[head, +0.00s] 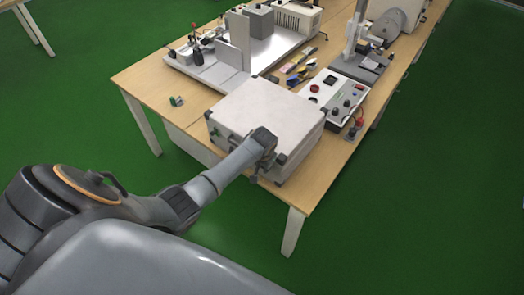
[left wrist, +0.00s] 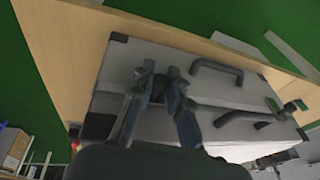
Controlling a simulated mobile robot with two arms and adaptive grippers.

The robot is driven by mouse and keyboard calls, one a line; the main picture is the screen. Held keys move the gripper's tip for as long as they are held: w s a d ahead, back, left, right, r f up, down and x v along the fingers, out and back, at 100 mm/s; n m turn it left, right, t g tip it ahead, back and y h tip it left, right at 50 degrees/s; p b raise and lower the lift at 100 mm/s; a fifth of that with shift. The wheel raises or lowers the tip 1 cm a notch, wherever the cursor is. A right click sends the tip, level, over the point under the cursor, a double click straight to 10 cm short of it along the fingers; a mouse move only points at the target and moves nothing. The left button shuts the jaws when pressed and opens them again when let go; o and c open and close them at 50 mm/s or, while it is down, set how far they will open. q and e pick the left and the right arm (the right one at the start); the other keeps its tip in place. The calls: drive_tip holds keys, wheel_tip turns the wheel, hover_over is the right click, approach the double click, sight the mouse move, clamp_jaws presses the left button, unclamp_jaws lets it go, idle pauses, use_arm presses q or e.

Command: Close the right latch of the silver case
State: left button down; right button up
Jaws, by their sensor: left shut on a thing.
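The silver case (head: 262,100) sits on the wooden table with its lid down; its top is pale and its corners are dark. My left gripper (head: 258,174) is at the front face of the case, toward its right end. In the left wrist view its two fingers (left wrist: 160,74) are close together against the case front, shut on a small dark part that appears to be the right latch (left wrist: 174,92). The fingers hide much of it, so its exact position is unclear. A dark handle (left wrist: 218,68) lies beside the fingers. My right gripper is not in view.
A control box (head: 335,93) with knobs stands right of the case. A grey fixture (head: 225,66) stands behind it, with small coloured items between. A small green object (head: 176,101) lies left of the case. The table's front edge runs close to the case; green floor surrounds the table.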

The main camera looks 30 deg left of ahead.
use_arm(q)
drive_tip(key=shift+w, duration=0.1)
idle(0.3)
drive_tip(key=c, duration=1.3)
unclamp_jaws()
drive_tip(key=v, duration=1.2)
drive_tip(key=shift+w, duration=0.3)
